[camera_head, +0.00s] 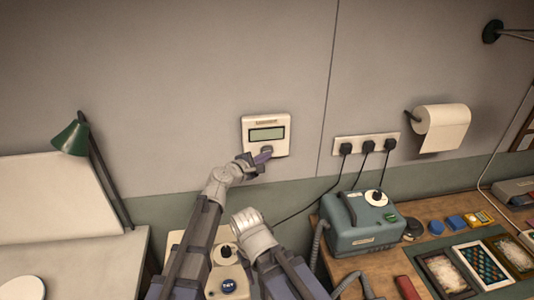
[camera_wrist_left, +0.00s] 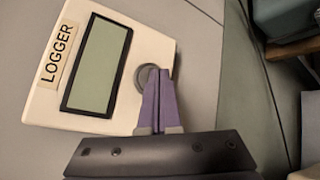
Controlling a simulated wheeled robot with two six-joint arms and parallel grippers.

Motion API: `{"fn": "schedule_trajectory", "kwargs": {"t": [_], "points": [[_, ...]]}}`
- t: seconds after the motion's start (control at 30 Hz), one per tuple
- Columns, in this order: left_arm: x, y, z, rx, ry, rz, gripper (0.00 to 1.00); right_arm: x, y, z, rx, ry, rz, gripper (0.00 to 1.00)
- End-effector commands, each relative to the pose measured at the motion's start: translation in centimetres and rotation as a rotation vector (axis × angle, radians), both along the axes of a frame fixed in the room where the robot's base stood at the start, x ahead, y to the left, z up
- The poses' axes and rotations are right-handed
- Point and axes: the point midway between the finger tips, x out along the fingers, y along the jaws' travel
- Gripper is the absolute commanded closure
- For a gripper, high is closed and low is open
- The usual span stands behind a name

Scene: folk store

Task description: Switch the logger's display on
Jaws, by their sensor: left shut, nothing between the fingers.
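The logger (camera_head: 281,151) is a cream box on the grey wall, with a blank grey-green display (camera_head: 267,134). In the left wrist view, its LOGGER label (camera_wrist_left: 60,53) and blank display (camera_wrist_left: 96,65) show clearly. A round grey button (camera_wrist_left: 142,74) sits beside the display, below it in the head view. My left gripper (camera_head: 266,154) is shut and empty, its purple fingertips (camera_wrist_left: 155,72) at the button and covering part of it. I cannot tell whether they touch or press it. My right gripper is not visible; only part of the arm shows.
A teal machine (camera_head: 362,238) with a hose stands on the wooden bench at right, below a socket strip (camera_head: 366,143) with several plugs. A paper roll (camera_head: 443,128) hangs at right. A green lamp (camera_head: 71,138) stands at left. The wall around the logger is clear.

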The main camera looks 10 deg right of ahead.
Motion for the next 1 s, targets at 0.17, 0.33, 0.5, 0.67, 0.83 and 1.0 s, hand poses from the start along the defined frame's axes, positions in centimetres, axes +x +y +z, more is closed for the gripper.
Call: {"fn": "schedule_trajectory", "kwargs": {"t": [0.17,0.33,0.5,0.67,0.83,1.0], "points": [[0.1,0.0,0.0,0.0,0.0,0.0,1.0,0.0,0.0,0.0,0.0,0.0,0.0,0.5],[0.0,0.0,0.0,0.0,0.0,0.0,1.0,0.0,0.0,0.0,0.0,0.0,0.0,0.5],[-0.6,0.0,0.0,0.0,0.0,0.0,1.0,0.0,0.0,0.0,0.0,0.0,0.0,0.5],[-0.9,0.0,0.0,0.0,0.0,0.0,1.0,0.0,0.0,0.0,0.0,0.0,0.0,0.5],[-0.8,0.0,0.0,0.0,0.0,0.0,1.0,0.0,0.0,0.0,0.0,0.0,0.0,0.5],[-1.4,0.0,0.0,0.0,0.0,0.0,1.0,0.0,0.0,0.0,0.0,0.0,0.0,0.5]]}}
